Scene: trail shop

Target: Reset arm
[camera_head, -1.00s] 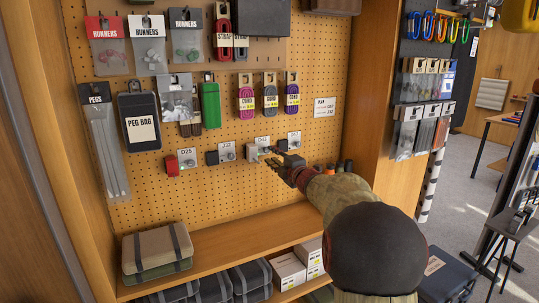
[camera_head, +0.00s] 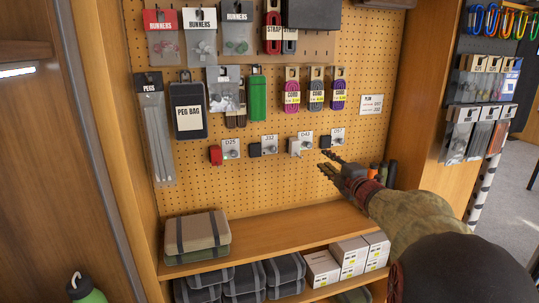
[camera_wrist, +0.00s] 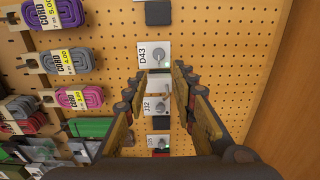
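My gripper (camera_head: 330,162) is in front of the pegboard (camera_head: 200,195), just right of and below the D43 label (camera_head: 305,137). In the wrist view, my gripper (camera_wrist: 164,72) has its two fingers apart, with nothing seen held between them. The D43 plate (camera_wrist: 154,55) shows just past the fingertips, with a pale block (camera_wrist: 160,97) below it. My forearm comes in from the lower right of the head view.
A red block (camera_head: 215,155) and dark blocks (camera_head: 254,150) (camera_head: 323,142) sit by the other labels. Hanging cords (camera_head: 315,92) and packets are above. A wooden side panel stands right.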

